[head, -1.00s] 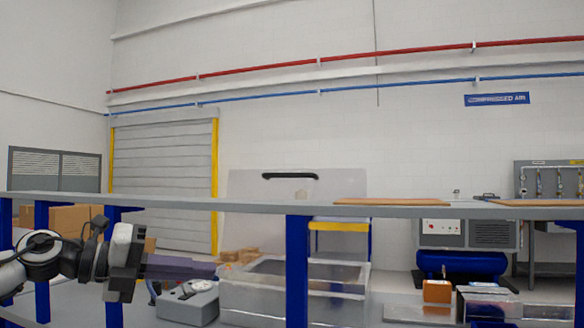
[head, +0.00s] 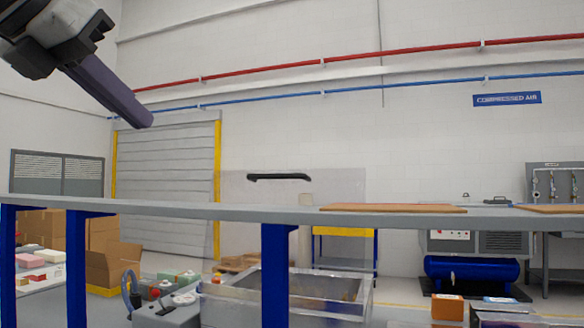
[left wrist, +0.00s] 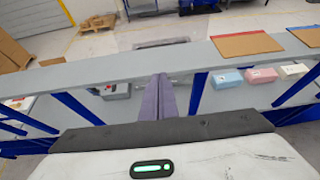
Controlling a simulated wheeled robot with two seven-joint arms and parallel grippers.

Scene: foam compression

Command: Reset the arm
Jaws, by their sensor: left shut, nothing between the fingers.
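My left gripper (head: 140,115) is raised at the upper left of the head view. Its long dark purple fingers lie together, pointing down and to the right, with nothing between them. In the left wrist view the shut fingers (left wrist: 158,98) point away over the grey shelf. My right gripper is not in any view.
A long grey shelf (head: 240,212) on blue posts spans the front, bearing brown boards (head: 392,208). Behind it stand a clear-walled machine (head: 290,285), an open carton (head: 112,268) and a blue compressor (head: 472,270). The space above the shelf is free.

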